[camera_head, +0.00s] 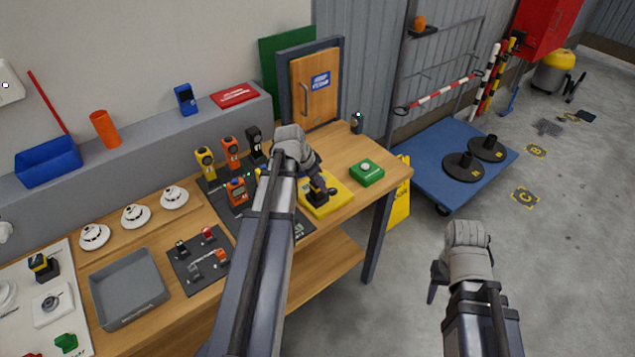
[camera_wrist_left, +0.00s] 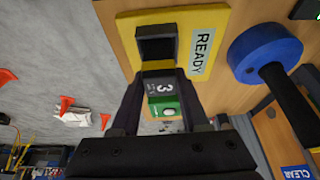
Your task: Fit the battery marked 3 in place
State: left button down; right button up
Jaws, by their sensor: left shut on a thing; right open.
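My left gripper (camera_head: 322,185) is over the yellow READY plate (camera_head: 343,194) at the right part of the bench. In the left wrist view the gripper (camera_wrist_left: 160,105) is shut on a dark battery marked 3 (camera_wrist_left: 165,86). The battery is close to a black open-mouthed holder (camera_wrist_left: 157,45) on the yellow plate (camera_wrist_left: 205,20); I cannot tell whether it touches or enters it. In the head view the battery is too small and hidden to make out. My right gripper (camera_head: 436,283) is open and empty, above the floor right of the bench.
A green box with a white button (camera_head: 366,173) stands right of the plate. Yellow, orange and black handheld devices (camera_head: 231,153) stand to the left. A blue round item (camera_wrist_left: 265,52) is near the plate. A grey tray (camera_head: 130,288) sits at the bench's left.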

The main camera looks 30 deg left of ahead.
pick_arm(q)
jog(key=shift+f+b, duration=0.8)
dwell(0.4)
grip_release()
dwell(0.5)
jog(key=shift+r, duration=0.15)
jog(key=shift+r+p, duration=3.45)
jog(key=shift+p, duration=0.15)
